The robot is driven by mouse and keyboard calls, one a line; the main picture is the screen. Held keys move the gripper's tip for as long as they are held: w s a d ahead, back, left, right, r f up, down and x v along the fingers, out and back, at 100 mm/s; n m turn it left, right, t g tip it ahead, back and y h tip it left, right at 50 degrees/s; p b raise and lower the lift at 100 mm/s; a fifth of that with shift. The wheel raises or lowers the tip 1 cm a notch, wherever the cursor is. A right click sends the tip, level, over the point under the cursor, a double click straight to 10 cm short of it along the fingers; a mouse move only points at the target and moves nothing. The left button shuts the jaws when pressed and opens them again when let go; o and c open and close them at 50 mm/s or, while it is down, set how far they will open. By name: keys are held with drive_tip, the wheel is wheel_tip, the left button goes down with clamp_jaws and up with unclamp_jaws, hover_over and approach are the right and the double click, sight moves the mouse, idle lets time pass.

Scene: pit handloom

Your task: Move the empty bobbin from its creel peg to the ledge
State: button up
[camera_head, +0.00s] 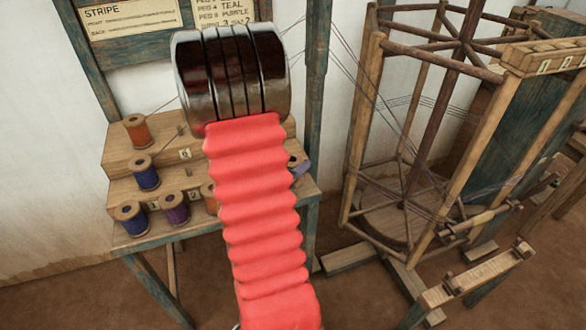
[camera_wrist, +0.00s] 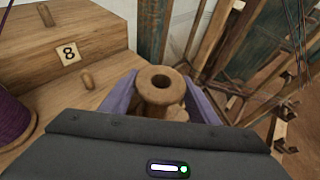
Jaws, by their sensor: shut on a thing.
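The empty bobbin (camera_wrist: 161,82) is bare pale wood with a dark hole in its top flange. It shows in the wrist view at the right end of the stepped wooden creel (camera_wrist: 85,18). My gripper (camera_wrist: 159,93) has its two purple fingers closed on the bobbin's sides. The bobbin looks upright, and I see no peg tip in its hole. Its lower end is hidden, so I cannot tell whether it is still around a peg. In the head view my red arm hides the bobbin, and only a bit of purple finger (camera_head: 302,168) shows. I cannot make out the ledge for certain.
Several wound bobbins stand on the creel: orange (camera_head: 138,131), blue (camera_head: 145,174) and purple (camera_head: 174,208) among them. A bare peg (camera_wrist: 86,80) and a plate marked 8 (camera_wrist: 69,53) are near my gripper. A post (camera_head: 315,75) and the warping reel (camera_head: 440,130) stand to the right.

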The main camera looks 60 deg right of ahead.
drive_tip(key=shift+f, duration=1.55)
drive_tip(key=o, duration=1.1)
drive_tip(key=shift+c, duration=0.2)
drive_tip(key=shift+w, duration=0.1)
drive_tip(key=shift+a+r, duration=0.15)
drive_tip(key=shift+a, duration=0.1)
drive_tip(key=v, duration=1.1)
drive_tip(key=shift+a, duration=0.15)
drive_tip(key=shift+r, duration=0.15)
